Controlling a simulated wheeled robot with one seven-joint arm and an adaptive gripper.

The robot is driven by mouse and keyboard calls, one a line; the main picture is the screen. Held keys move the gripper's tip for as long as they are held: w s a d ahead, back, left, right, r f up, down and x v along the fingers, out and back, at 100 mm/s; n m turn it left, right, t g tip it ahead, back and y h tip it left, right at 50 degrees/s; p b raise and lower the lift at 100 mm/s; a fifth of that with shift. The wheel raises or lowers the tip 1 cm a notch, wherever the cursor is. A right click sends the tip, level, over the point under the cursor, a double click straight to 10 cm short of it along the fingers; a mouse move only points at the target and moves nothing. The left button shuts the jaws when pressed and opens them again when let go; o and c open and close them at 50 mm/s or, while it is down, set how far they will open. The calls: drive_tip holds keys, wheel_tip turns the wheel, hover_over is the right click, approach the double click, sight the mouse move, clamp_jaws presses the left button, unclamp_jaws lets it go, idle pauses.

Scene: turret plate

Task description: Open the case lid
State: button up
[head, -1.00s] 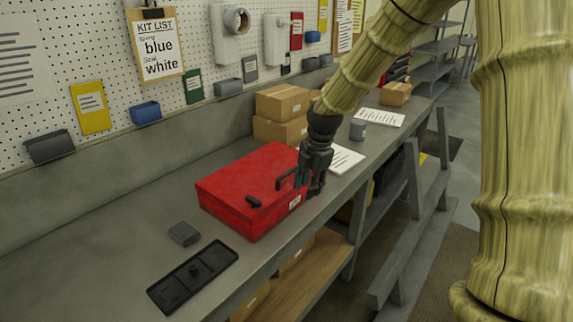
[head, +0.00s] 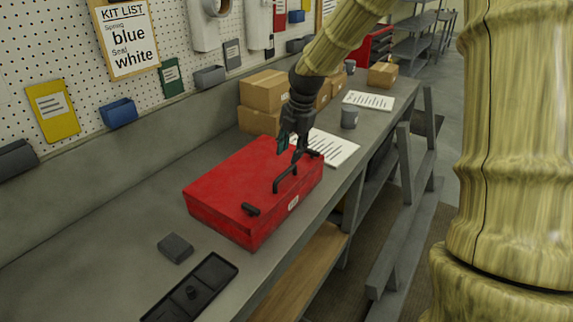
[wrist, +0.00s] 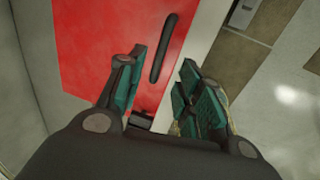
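The red case (head: 235,182) sits on the workbench with its lid down. It also shows in the wrist view (wrist: 92,45). A black bar handle (head: 285,181) and a small black latch (head: 250,209) are near its front edge. My gripper (head: 284,146) is over the case by the far part of the handle. In the wrist view my gripper (wrist: 170,70) has its teal-padded fingers apart, with nothing held between them. The handle (wrist: 164,48) lies just beyond the fingertips, between their lines. Whether a finger touches it is unclear.
A grey block (head: 175,248) and a black compartment tray (head: 190,292) lie left of the case, near the camera. The pegboard wall bounds the bench's back.

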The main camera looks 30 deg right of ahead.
sight(286, 171)
drive_tip(key=shift+w+a+f+p, duration=0.1)
drive_tip(key=shift+w+f+p, duration=0.2)
drive_tip(key=shift+f, duration=0.9)
drive_tip(key=shift+w+a+f+p, duration=0.1)
drive_tip(key=shift+f+p, duration=0.35)
drive_tip(key=shift+f, duration=0.8)
drive_tip(key=shift+w+f+p, duration=0.2)
drive_tip(key=shift+f+p, duration=0.15)
drive_tip(key=shift+f, duration=0.85)
clamp_jaws()
